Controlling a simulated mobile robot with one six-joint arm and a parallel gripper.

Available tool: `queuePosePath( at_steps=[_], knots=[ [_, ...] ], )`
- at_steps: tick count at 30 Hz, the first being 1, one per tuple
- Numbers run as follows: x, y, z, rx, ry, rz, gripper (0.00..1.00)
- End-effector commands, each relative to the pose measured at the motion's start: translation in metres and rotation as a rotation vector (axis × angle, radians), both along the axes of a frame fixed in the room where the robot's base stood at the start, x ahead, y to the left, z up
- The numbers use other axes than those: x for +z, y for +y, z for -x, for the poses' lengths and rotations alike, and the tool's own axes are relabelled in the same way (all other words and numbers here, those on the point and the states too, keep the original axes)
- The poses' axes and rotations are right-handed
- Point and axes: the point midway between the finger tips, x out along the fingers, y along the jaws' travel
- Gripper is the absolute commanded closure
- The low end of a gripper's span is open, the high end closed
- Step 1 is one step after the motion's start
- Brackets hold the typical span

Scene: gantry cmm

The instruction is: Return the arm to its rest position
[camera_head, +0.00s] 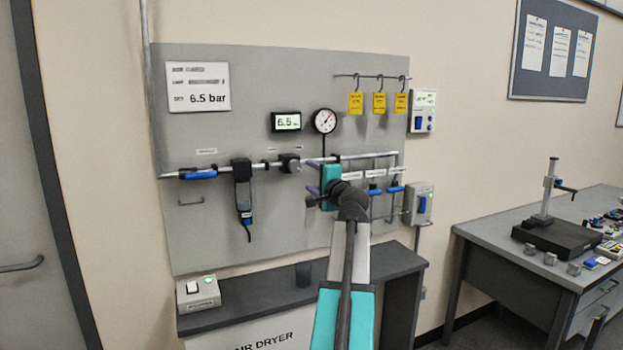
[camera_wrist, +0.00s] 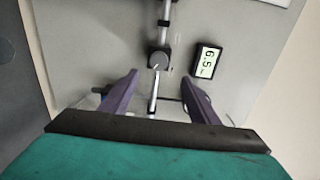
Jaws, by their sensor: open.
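My gripper (camera_wrist: 158,97) is open in the wrist view, its two purple fingers apart on either side of the silver pipe. Nothing shows held between them. In the head view my gripper (camera_head: 318,176) is in front of the grey panel (camera_head: 270,230), near the pipe and just below the round dial gauge (camera_head: 325,121). My teal and grey arm reaches up to it from the bottom of the picture. The wrist hides part of the pipework behind it. I cannot tell whether the fingers touch the pipe.
The pipe carries a dark round regulator (camera_head: 290,162), a blue-handled valve (camera_head: 198,173) and a black filter unit (camera_head: 242,185). Below is the air dryer's dark top (camera_head: 250,309) with a switch box (camera_head: 198,292). A workbench (camera_head: 500,238) stands right. A door (camera_head: 20,200) is left.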

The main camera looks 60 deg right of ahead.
Motion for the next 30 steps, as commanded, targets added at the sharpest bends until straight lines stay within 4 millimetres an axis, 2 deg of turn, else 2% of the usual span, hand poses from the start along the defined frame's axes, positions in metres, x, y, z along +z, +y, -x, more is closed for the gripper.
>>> queuePosePath(
  at_steps=[10,14,17,20,26,30],
  knots=[
    [0.0,0.0,0.0,0.0,0.0,0.0,0.44],
    [-0.013,0.008,-0.015,0.02,0.025,-0.001,0.44],
    [-0.032,0.019,-0.035,0.05,0.065,-0.001,0.44],
    [-0.059,0.037,-0.062,0.094,0.122,0.0,0.44],
    [-0.124,0.085,-0.121,0.203,0.262,0.014,0.44],
    [-0.169,0.124,-0.158,0.285,0.36,0.03,0.44]
  ],
)
